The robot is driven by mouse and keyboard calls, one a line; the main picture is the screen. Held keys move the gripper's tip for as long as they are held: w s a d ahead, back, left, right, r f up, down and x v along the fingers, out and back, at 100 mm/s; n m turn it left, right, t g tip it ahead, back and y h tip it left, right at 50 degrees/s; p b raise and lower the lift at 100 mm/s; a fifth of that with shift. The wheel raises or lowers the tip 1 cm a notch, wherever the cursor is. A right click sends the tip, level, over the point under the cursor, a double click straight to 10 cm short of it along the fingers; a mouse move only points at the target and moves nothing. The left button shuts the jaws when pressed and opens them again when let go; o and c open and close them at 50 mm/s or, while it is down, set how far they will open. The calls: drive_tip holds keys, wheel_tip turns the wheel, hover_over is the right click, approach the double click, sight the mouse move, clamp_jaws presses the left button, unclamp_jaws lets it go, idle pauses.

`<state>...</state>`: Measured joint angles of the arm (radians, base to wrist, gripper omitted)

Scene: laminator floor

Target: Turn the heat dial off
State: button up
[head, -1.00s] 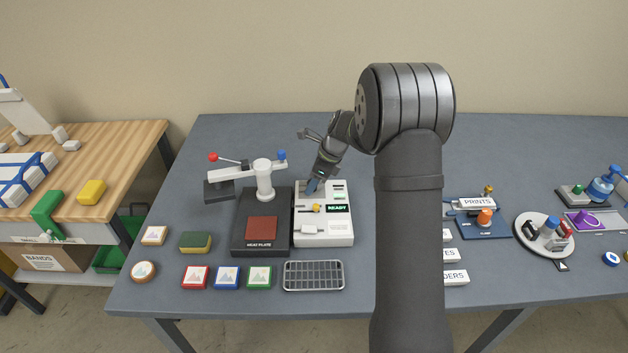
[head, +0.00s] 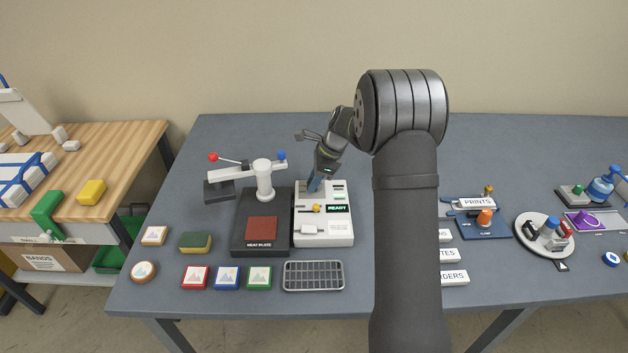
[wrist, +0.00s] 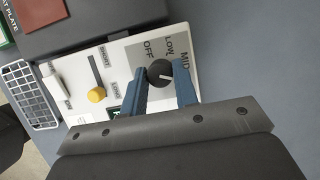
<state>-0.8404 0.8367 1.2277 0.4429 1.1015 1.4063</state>
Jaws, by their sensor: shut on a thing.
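The heat dial (wrist: 159,72) is a round black knob on the white control panel (wrist: 190,40), with the labels OFF, LOW and MID around it. Its pale pointer mark points to the lower right in the wrist view, away from the OFF label. My gripper (wrist: 162,82) has its two blue fingers on either side of the dial and is shut on it. In the head view my gripper (head: 314,186) reaches down to the back left of the white control box (head: 340,232), whose display reads READY. The fingers hide the dial there.
The dark heat plate base (head: 240,240) with its lever press (head: 263,180) stands directly left of the box. A wire rack (head: 313,276) and framed prints (head: 227,277) lie in front. A yellow slider knob (wrist: 96,95) is close to my fingers.

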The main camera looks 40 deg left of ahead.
drive_tip(key=n+h, duration=0.1)
drive_tip(key=n, duration=0.1)
drive_tip(key=n+g, duration=0.1)
drive_tip(key=n, duration=0.2)
drive_tip(key=shift+w+a+n+h, duration=0.1)
drive_tip(key=shift+a+n+h, duration=0.05)
drive_tip(key=shift+n+h, duration=0.2)
drive_tip(key=n+h, duration=0.2)
drive_tip(key=n, duration=0.3)
drive_tip(key=shift+a, duration=0.15)
drive_tip(key=n+h, duration=0.1)
drive_tip(key=n, duration=0.1)
drive_tip(key=n+h, duration=0.1)
drive_tip(key=n, duration=0.2)
drive_tip(key=shift+a+n+t, duration=0.1)
drive_tip(key=shift+n+t, duration=0.2)
drive_tip(key=shift+n, duration=0.05)
drive_tip(key=n+t, duration=0.1)
drive_tip(key=n, duration=0.1)
drive_tip(key=n+h, duration=0.1)
drive_tip(key=n, duration=0.2)
drive_tip(key=shift+s+a+n+t, duration=0.1)
drive_tip(key=shift+s+n+t, duration=0.1)
drive_tip(key=shift+n+t, duration=0.15)
drive_tip(key=o, duration=1)
drive_tip(key=shift+r, duration=0.1)
drive_tip(key=v, duration=1.1)
drive_tip(key=shift+a+r, duration=0.3)
drive_tip(key=shift+a, duration=0.05)
